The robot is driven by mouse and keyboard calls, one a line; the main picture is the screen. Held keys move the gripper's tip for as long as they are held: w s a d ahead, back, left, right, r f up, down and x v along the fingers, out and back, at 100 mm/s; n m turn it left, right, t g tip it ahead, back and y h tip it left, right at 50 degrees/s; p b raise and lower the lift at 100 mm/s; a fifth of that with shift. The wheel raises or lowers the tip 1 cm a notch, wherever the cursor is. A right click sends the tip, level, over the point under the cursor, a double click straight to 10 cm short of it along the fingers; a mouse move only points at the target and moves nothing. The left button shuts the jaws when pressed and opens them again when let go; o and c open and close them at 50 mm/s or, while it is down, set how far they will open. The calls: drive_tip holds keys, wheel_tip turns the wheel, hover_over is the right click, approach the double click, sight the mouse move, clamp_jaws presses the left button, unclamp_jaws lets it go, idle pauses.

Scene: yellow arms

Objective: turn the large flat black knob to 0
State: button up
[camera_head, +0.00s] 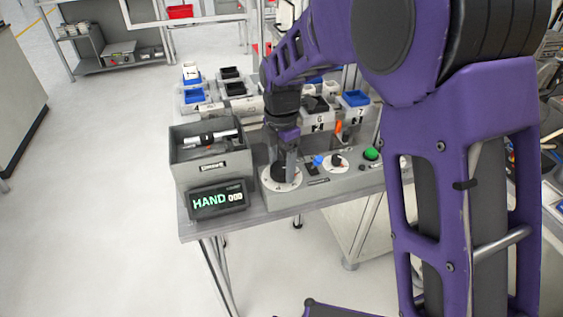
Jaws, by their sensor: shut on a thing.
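The large flat black knob (281,177) sits on a round white dial on the grey control panel (322,188) at the table's front. My gripper (290,160) points down from above and is shut on the knob, hiding part of it. The dial's markings are too small to read here. A dark display (218,199) left of the panel shows "HAND" in green with small digits beside it.
Right of the dial are a blue knob (318,160), a smaller black knob (336,160) and a green button (371,154). A grey bin (211,171) holding tools stands behind the display. Several numbered trays with blue and black boxes stand behind the panel.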

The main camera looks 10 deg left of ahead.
drive_tip(key=m+p, duration=0.1)
drive_tip(key=m, duration=0.3)
drive_tip(key=shift+r+m, duration=0.1)
drive_tip(key=shift+m, duration=0.2)
drive_tip(key=m, duration=0.3)
drive_tip(key=shift+m+p, duration=0.3)
drive_tip(key=m, duration=0.4)
drive_tip(key=shift+w, duration=0.1)
drive_tip(key=m, duration=0.4)
drive_tip(key=shift+p, duration=0.3)
drive_tip(key=m, duration=0.4)
drive_tip(key=shift+m, duration=0.3)
drive_tip(key=m, duration=0.3)
drive_tip(key=shift+m+p, duration=0.3)
drive_tip(key=shift+m, duration=0.1)
drive_tip(key=m, duration=0.4)
drive_tip(key=shift+m+p, duration=0.55)
drive_tip(key=shift+m, duration=1.55)
